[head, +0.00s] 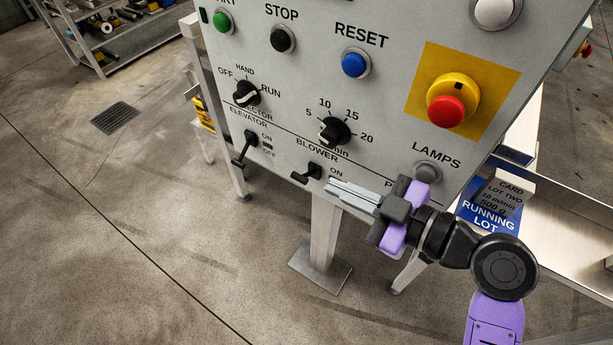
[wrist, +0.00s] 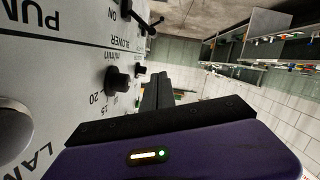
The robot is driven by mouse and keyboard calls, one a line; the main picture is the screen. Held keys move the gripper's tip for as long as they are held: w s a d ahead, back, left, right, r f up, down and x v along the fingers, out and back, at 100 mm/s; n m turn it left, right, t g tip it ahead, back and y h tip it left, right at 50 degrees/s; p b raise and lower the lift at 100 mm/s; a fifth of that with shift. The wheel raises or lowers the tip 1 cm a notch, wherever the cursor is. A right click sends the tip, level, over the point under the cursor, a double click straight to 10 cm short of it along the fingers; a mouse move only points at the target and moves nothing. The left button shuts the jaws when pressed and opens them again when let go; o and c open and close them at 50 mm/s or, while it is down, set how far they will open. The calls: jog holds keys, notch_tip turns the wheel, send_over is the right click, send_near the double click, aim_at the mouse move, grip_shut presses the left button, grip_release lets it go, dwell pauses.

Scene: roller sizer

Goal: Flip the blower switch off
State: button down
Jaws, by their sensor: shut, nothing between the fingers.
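The blower switch (head: 308,173) is a black lever at the lower edge of the grey panel, under the BLOWER label. Its lever sticks out toward the lower left, more level than the elevator lever. An ON mark shows to its right; no OFF mark is visible there. In the wrist view a black lever (wrist: 150,24) shows at the top beside the upside-down BLOWER label. My gripper (head: 331,189) is shut and empty, just right of and slightly below the blower switch, apparently apart from it. In the wrist view the closed fingers (wrist: 160,82) point past the panel face.
The elevator lever (head: 245,150) hangs down to the left. A red emergency button (head: 446,111) is at the upper right. My gripper covers part of the pump label. Open floor lies below the panel.

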jog(key=p, duration=0.2)
send_over(306, 180)
jog(key=s, duration=0.3)
jog(key=f, duration=0.3)
jog(key=w+f, duration=0.1)
jog(key=shift+w+a+f, duration=0.1)
jog(key=shift+w+f, duration=0.1)
jog(key=shift+f, duration=0.15)
jog(key=shift+w+f, duration=0.2)
jog(key=shift+f, duration=0.35)
jog(key=shift+f+b, duration=0.1)
jog(key=shift+b, duration=0.3)
